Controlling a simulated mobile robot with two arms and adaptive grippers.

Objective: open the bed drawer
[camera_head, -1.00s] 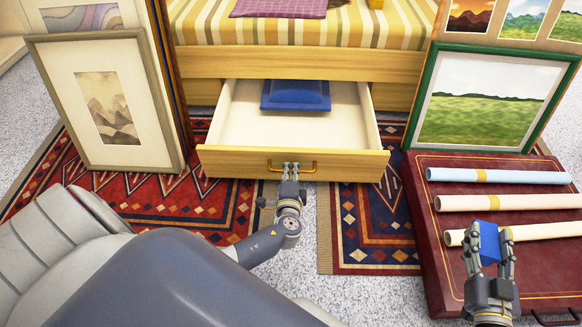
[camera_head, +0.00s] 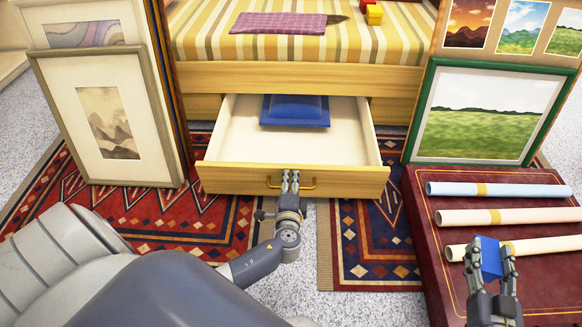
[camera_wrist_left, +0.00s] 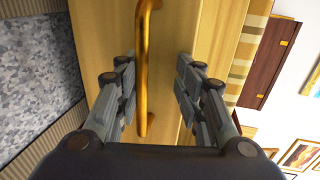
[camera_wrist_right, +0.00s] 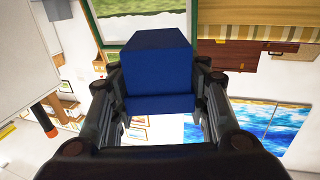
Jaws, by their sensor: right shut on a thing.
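The bed drawer (camera_head: 231,181) is pulled out from under the bed, with a pale inside and a wooden front. A blue object (camera_head: 295,111) lies in it toward the back. Its brass handle (camera_head: 308,184) shows upright in the left wrist view (camera_wrist_left: 146,70), between the fingers. My left gripper (camera_head: 290,180) is at the handle; its fingers stand apart on either side of the bar, with gaps visible. My right gripper (camera_head: 490,262) is shut on a blue block (camera_head: 488,257), held above the dark red case; the block fills the jaws in the right wrist view (camera_wrist_right: 157,70).
The dark red case (camera_head: 425,210) with several rolled papers (camera_head: 498,190) lies at the right. A green-framed print (camera_head: 487,110) stands behind it. Framed prints (camera_head: 108,120) stand left of the drawer. Patterned rugs (camera_head: 370,235) cover the floor. The striped bed (camera_head: 290,47) is behind.

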